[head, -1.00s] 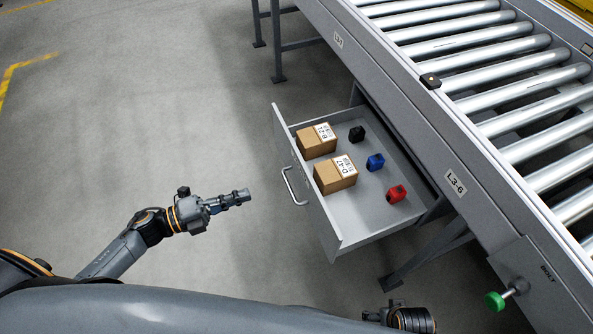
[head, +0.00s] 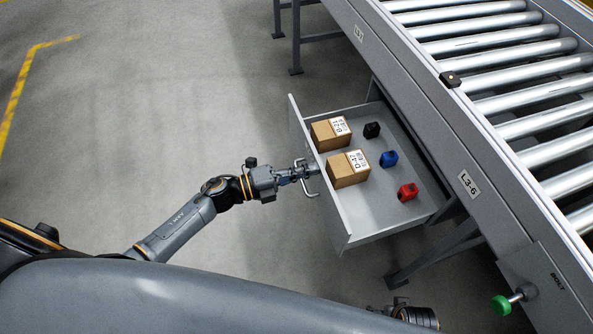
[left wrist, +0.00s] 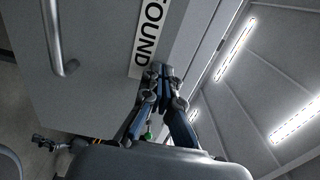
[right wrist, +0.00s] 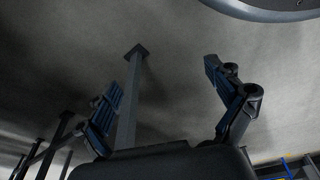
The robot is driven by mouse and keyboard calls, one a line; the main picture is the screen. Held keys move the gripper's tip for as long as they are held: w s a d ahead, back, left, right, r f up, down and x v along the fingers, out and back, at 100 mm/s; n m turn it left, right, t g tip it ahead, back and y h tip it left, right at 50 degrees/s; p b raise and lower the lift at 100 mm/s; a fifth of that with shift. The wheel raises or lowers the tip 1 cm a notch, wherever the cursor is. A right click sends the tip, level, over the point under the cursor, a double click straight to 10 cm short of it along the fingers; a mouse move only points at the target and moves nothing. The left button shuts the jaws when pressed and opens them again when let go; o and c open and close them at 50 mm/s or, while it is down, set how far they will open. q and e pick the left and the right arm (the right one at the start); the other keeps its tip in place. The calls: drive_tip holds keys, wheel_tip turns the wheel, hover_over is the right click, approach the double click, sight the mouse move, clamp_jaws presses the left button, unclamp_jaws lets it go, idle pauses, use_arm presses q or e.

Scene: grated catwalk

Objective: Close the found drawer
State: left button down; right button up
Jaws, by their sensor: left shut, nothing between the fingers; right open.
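The grey drawer (head: 372,212) stands pulled out from under the conveyor. Two cardboard boxes (head: 348,169) and small black, blue and red items (head: 407,192) lie in it. In the left wrist view its front panel (left wrist: 105,70) has a bar handle (left wrist: 58,40) and a label partly reading "OUND" (left wrist: 148,38). My left gripper (head: 308,168) is shut and empty at the front panel, beside the handle; its fingertips (left wrist: 160,70) overlap the label's end. I cannot tell if they touch. My right gripper (right wrist: 160,74) is open and empty, away from the drawer.
The roller conveyor (head: 470,130), marked L3-6, rises above and right of the drawer. A green knob (head: 502,305) sticks out from its side at the lower right. A grey support leg (right wrist: 127,110) shows between my right fingers. The floor (head: 200,80) left of the drawer is clear.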

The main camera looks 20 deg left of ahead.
use_arm(q)
drive_tip(key=shift+d, duration=0.15)
drive_tip(key=b, duration=0.3)
approach(416, 138)
drive_tip(key=b+x, duration=0.4)
drive_tip(key=x, duration=0.2)
drive_tip(key=shift+d+f, duration=0.15)
drive_tip(key=shift+f, duration=0.05)
use_arm(e)
wheel_tip(416, 138, up, 18)
drive_tip(key=t, duration=0.1)
drive_tip(key=shift+w+f, duration=0.2)
drive_tip(key=shift+w, duration=0.05)
use_arm(q)
drive_tip(key=shift+w+r, duration=0.1)
drive_tip(key=shift+r, duration=0.05)
